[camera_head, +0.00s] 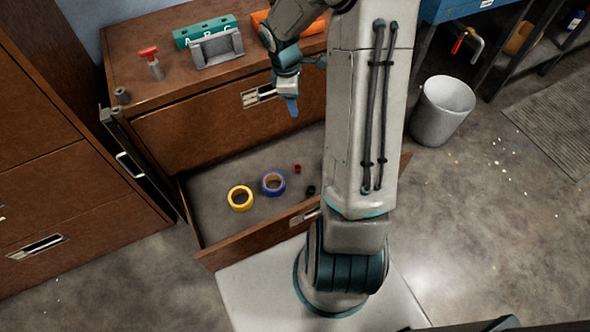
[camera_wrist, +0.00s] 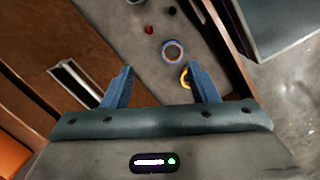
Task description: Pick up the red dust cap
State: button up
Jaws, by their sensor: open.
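The red dust cap (camera_head: 297,168) is a small red piece lying on the floor of the open drawer (camera_head: 215,190). In the wrist view the red cap (camera_wrist: 149,30) shows near the top, beyond the fingertips. My gripper (camera_head: 290,108) is above the back of the drawer, in front of the cabinet's closed upper drawer. In the wrist view my gripper (camera_wrist: 162,78) has its two blue fingers spread apart with nothing between them. The cap is apart from the fingers.
In the drawer lie a yellow tape roll (camera_head: 240,198), a blue tape roll (camera_head: 273,184) and a small black piece (camera_head: 310,190). The cabinet top holds a teal lettered block (camera_head: 205,30), a grey holder (camera_head: 216,48) and a red-topped item (camera_head: 151,62). A white bin (camera_head: 442,110) stands right.

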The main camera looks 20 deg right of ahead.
jog(key=w+d+f+n+y+b, duration=0.15)
jog(key=f+b, duration=0.25)
jog(key=f, duration=0.7)
jog(key=w+d+f+n+y+b, duration=0.1)
jog(key=w+d+f+n+b, duration=0.15)
jog(key=f, duration=0.75)
jog(key=w+d+f+n+y+b, duration=0.1)
jog(key=w+d+f+n+b, duration=0.2)
jog(key=f, duration=0.8)
jog(key=b, duration=0.4)
send_over(298, 166)
jog(key=d, duration=0.1)
jog(key=f, duration=0.5)
jog(key=s+f, duration=0.1)
jog(key=f, duration=0.2)
jog(key=shift+a+f+b, duration=0.25)
jog(key=shift+f+b, duration=0.25)
jog(key=shift+f, duration=0.45)
jog(key=shift+a+f+b, duration=0.25)
jog(key=shift+f+b, duration=0.2)
jog(key=shift+f, duration=0.45)
jog(key=shift+a+f+b, duration=0.25)
jog(key=shift+f+b, duration=0.25)
jog(key=shift+f, duration=0.45)
jog(key=shift+c, duration=0.2)
jog(key=c, duration=1)
